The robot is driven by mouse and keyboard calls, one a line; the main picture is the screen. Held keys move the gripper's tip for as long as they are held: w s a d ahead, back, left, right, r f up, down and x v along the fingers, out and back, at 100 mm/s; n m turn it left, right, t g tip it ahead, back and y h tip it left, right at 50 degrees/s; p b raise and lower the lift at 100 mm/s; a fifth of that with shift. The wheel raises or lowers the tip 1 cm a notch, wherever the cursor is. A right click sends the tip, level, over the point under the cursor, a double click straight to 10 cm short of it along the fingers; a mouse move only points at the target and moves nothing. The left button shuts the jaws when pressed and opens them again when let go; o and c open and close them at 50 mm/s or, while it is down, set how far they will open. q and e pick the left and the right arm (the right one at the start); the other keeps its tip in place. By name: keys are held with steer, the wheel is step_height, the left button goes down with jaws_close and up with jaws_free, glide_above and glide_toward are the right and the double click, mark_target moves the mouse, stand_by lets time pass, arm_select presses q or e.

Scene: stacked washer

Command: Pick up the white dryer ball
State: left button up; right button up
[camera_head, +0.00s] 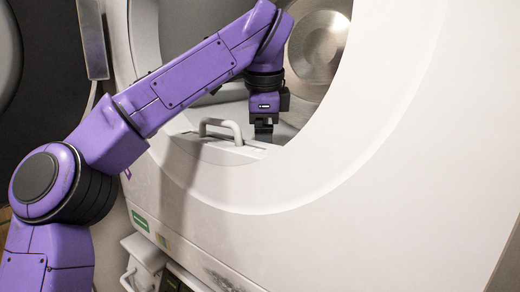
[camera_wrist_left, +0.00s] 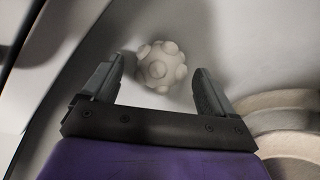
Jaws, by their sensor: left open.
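The white dryer ball (camera_wrist_left: 161,67), round with knobs all over, lies on the pale inner surface of the drum in the left wrist view. It sits between and a little beyond the fingertips of my left gripper (camera_wrist_left: 157,80), with no clear contact with either finger. My left gripper is open and empty. In the head view my left gripper (camera_head: 264,132) points down inside the round opening of the machine, and the ball is hidden there. My right gripper is not in view.
The white machine front (camera_head: 390,200) surrounds the opening. A grey handle (camera_head: 221,130) stands at the opening's lower edge, left of my gripper. A round metal plate (camera_head: 318,47) is at the back of the drum. A ridged round part (camera_wrist_left: 290,120) lies right of my gripper.

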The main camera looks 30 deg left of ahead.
arm_select(q)
steer(key=shift+w+a+f, duration=0.1)
steer(key=shift+a+f, duration=0.05)
steer(key=shift+f, duration=0.1)
steer(key=c, duration=1.1)
steer(key=shift+r, duration=0.15)
steer(key=shift+c, duration=0.2)
